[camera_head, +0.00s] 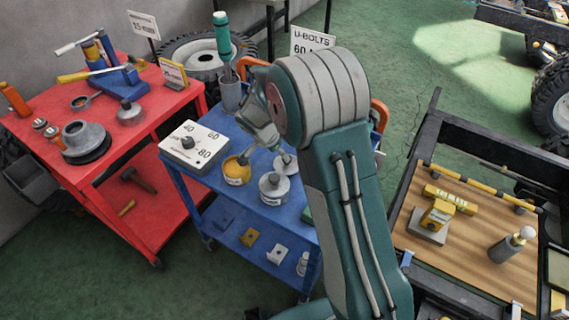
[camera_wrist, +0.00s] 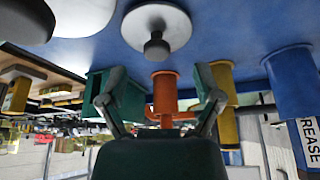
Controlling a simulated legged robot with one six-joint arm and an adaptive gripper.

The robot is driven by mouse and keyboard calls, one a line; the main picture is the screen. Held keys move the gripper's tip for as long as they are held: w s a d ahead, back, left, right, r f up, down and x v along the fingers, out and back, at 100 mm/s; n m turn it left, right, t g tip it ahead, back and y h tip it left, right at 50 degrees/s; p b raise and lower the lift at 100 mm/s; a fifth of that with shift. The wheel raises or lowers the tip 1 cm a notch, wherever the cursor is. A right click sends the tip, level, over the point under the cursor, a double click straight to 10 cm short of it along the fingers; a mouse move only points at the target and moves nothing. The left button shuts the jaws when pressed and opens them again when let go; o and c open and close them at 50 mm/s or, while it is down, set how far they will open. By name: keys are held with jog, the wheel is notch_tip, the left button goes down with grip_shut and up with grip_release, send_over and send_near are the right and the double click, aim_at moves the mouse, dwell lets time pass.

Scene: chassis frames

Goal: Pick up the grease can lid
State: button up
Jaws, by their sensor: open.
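In the wrist view, a round grey lid-like disc with a dark knob (camera_wrist: 157,35) lies on a blue surface, just past and between my fingertips, apart from them. My gripper (camera_wrist: 160,78) is open, with its two green fingers spread and no grip on the disc. A blue cylinder whose label reads "REASE" (camera_wrist: 308,140) stands at the right edge. In the head view, a yellow can (camera_head: 236,173) stands open on the blue cart (camera_head: 205,187). A grey disc (camera_head: 286,163) lies right of it, partly hidden by my arm. My fingertips are not clear there.
A white dial box (camera_head: 195,146) and a grey cup with a teal-handled tool (camera_head: 230,95) are nearby. The red cart (camera_head: 120,150) is left. A wooden-topped bench (camera_head: 465,255) is right.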

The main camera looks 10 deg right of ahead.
jog(key=shift+d+f, duration=0.3)
jog(key=shift+d, duration=0.1)
jog(key=x, duration=0.4)
jog(key=shift+w+d+f, duration=0.15)
jog(key=shift+d+f, duration=0.05)
jog(key=shift+d, duration=0.3)
jog(key=shift+a+f, duration=0.1)
jog(key=shift+f, duration=0.15)
jog(key=shift+a, duration=0.2)
jog(key=shift+d, duration=0.25)
grip_shut()
